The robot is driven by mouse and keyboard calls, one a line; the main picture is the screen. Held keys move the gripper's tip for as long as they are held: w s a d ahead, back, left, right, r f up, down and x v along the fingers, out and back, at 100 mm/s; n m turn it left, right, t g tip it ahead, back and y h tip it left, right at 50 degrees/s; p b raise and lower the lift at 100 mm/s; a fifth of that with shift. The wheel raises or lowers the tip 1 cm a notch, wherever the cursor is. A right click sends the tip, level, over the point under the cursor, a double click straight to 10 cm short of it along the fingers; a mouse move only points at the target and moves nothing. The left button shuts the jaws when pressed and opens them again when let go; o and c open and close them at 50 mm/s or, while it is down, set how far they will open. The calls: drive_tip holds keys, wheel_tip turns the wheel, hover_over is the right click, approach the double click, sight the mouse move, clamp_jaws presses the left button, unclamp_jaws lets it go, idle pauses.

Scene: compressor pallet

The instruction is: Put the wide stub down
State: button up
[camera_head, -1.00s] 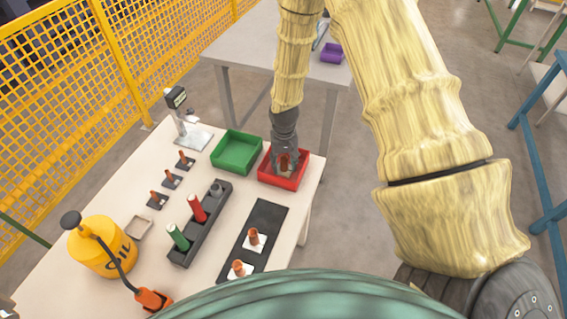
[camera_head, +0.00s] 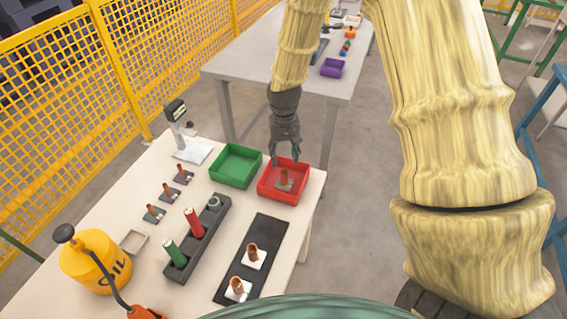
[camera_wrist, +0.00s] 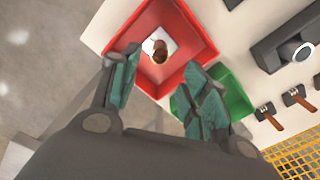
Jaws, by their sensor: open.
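The wide stub (camera_head: 284,177) is a copper-coloured upright piece on a small pale base. It stands inside the red bin (camera_head: 262,190) at the far right of the near table. In the wrist view the stub (camera_wrist: 159,50) shows from above on its white base, inside the red bin's walls (camera_wrist: 197,38). My gripper (camera_head: 284,160) is above the red bin, open and empty. In the wrist view its two teal-padded fingers (camera_wrist: 155,95) are spread wide, and the stub lies beyond and between them, apart from both.
A green bin (camera_head: 216,178) stands left of the red one. A dark tray (camera_head: 272,226) with two copper stubs on white bases lies in front. A dark rack (camera_head: 215,232) holds red and green cylinders. A yellow oil can (camera_head: 95,262) stands front left. A yellow fence runs behind.

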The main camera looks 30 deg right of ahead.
drive_tip(key=shift+r, duration=0.75)
